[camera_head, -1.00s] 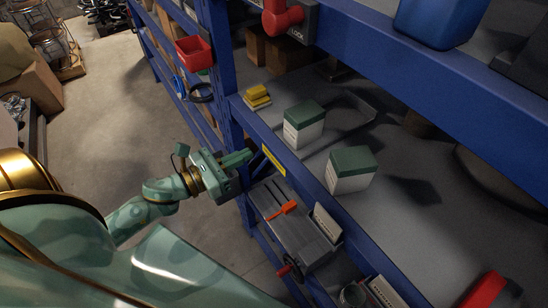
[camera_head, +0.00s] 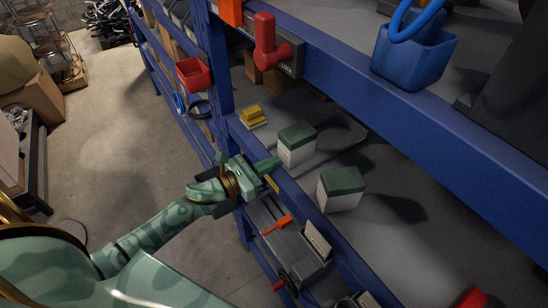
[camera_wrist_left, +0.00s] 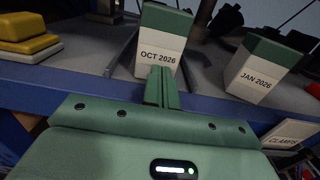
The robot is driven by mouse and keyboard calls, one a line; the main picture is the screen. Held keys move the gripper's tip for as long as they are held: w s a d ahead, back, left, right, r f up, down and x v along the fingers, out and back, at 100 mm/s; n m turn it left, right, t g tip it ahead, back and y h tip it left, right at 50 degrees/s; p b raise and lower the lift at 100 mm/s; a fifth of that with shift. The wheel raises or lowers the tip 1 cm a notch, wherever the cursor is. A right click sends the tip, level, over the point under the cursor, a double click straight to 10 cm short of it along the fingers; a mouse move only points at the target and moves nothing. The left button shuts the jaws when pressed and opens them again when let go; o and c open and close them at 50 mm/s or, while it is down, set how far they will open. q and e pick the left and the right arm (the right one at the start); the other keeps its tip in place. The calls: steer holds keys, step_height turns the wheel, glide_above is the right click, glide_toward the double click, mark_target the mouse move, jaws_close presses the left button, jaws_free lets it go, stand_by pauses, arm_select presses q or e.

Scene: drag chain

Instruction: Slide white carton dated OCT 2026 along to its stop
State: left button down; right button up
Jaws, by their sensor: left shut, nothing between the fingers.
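The white carton dated OCT 2026 (camera_wrist_left: 162,48) has a green top and stands upright on the grey shelf, straight ahead of my fingers in the left wrist view. In the head view it is the carton (camera_head: 297,148) nearer the yellow blocks. My left gripper (camera_head: 270,164) is at the shelf's front edge, fingers shut and empty, pointing at the carton's front. In the left wrist view its fingertips (camera_wrist_left: 161,72) overlap the carton's lower front; I cannot tell whether they touch. A grey rail (camera_head: 345,126) runs behind the carton. I cannot make out the stop. My right gripper is not in view.
A similar carton dated JAN 2026 (camera_wrist_left: 255,68) stands to the right, also in the head view (camera_head: 341,190). Yellow blocks (camera_head: 253,117) lie to the left. A blue shelf beam (camera_head: 400,90) with a red handle (camera_head: 266,40) is above. A blue post (camera_head: 222,75) stands left.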

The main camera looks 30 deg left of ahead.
mark_target(284, 158)
arm_select(q)
steer(key=shift+w+d, duration=0.35)
steer(key=shift+w, duration=0.15)
steer(key=b+x, duration=0.1)
steer(key=x, duration=0.1)
steer(key=shift+w+d+f, duration=0.1)
steer(key=shift+w+d, duration=0.05)
steer(key=shift+w, duration=0.2)
steer(key=shift+w+d, duration=0.15)
steer(key=shift+w, duration=0.15)
steer(key=shift+s, duration=0.15)
